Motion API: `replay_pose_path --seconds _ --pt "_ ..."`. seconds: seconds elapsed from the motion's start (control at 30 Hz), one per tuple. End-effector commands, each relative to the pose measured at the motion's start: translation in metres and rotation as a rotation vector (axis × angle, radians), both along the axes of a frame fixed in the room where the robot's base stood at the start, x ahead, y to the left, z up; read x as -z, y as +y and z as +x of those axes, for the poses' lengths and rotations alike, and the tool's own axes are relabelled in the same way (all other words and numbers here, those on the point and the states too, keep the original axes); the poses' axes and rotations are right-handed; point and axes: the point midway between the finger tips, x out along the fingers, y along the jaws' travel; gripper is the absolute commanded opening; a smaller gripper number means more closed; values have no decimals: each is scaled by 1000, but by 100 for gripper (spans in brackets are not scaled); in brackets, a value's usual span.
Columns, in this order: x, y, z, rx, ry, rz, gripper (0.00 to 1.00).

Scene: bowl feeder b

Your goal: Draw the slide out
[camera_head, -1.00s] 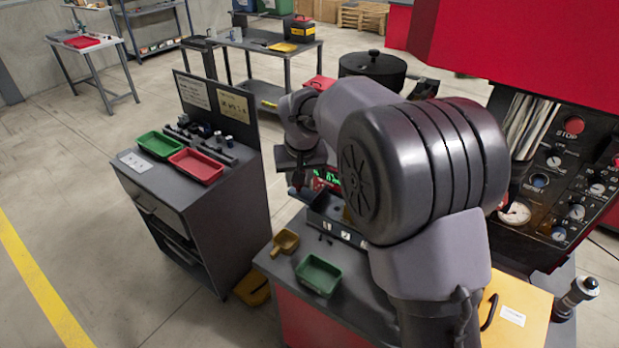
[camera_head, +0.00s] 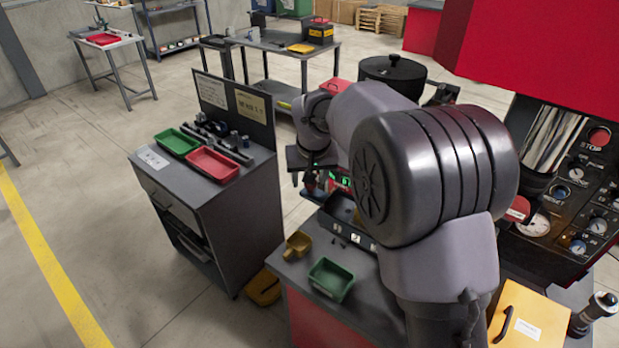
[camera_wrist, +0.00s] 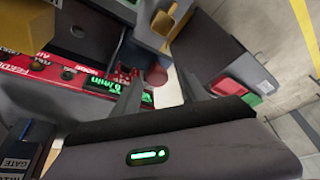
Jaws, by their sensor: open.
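My gripper (camera_head: 312,182) hangs beside the feeder at the middle of the head view, its fingers partly lost against dark parts. In the wrist view my gripper (camera_wrist: 161,76) has its two dark fingers apart with nothing held. A red rounded knob (camera_wrist: 157,75) shows between the fingertips, beyond or near them; I cannot tell if they touch it. I cannot tell whether this knob belongs to the slide, and no slide is plainly seen. A red feeder panel (camera_wrist: 75,73) with green digits lies left of the fingers; its green display (camera_head: 342,181) also shows in the head view.
A green tray (camera_head: 331,279) and a yellow scoop (camera_head: 297,246) lie on the feeder bench. A dark cabinet (camera_head: 215,215) with red and green trays stands left. A dark round bowl (camera_head: 393,76) is behind my arm. Floor is clear at left.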

Motion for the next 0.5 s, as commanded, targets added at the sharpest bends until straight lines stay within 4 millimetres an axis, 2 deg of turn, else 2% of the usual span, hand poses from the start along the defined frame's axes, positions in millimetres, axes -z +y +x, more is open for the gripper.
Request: replay_pose_path --seconds 0.13,0.23,0.5 --pt "-6 -1 -2 0 -1 0 51" --pt "-24 -1 -9 0 -2 0 51" --pt "-106 -6 -41 0 -4 2 51"
